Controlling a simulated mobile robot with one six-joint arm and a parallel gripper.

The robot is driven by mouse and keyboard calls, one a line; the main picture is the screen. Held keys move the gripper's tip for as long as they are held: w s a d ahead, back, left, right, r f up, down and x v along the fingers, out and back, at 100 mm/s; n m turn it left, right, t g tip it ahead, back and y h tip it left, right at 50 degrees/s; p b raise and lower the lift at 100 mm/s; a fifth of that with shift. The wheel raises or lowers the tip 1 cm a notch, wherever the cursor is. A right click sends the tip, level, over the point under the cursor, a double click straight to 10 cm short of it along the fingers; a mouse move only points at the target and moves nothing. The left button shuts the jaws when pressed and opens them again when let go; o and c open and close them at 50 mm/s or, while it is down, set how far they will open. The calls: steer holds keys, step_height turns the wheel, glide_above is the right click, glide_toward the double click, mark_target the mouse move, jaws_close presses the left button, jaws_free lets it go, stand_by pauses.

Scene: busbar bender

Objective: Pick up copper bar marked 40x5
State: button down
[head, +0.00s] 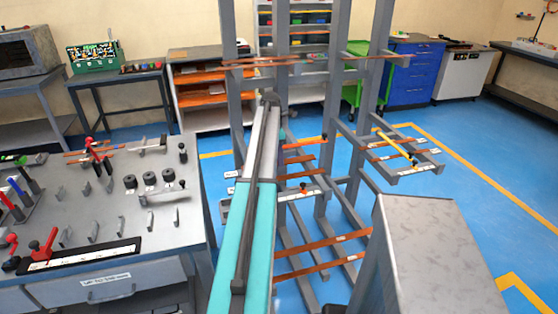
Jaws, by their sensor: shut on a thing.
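Several copper bars lie across a grey upright rack. An upper copper bar (262,62) runs across the rack's top level. Lower copper bars (341,240) lie on the bottom arms, and another copper bar (390,153) lies on the right-hand arms. Small white labels are on the rack, but their markings are too small to read, so I cannot tell which bar is 40x5. My teal and grey arm reaches up the middle of the view in front of the rack. My gripper and whatever it holds cannot be made out beyond the arm's far end.
A grey workbench (120,200) with red-handled tools and pegs stands at the left. A grey metal box (430,250) is close at the lower right. Blue floor (465,160) with yellow lines is clear right of the rack. A blue drawer cabinet (412,75) stands behind.

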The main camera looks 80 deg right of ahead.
steer(key=shift+r, duration=0.2)
steer(key=shift+r+b, duration=0.45)
steer(key=shift+r, duration=0.65)
steer(key=shift+s+a+r, duration=0.15)
steer(key=shift+a+r, duration=0.2)
steer(key=shift+r, duration=0.15)
steer(key=s+a+b, duration=0.1)
steer(key=s+a, duration=0.2)
steer(key=a, duration=0.4)
steer(key=s+a+r+b, duration=0.1)
steer(key=s+a+b, duration=0.1)
steer(key=a, duration=0.5)
steer(key=shift+s+r, duration=0.25)
steer(key=shift+s, duration=0.35)
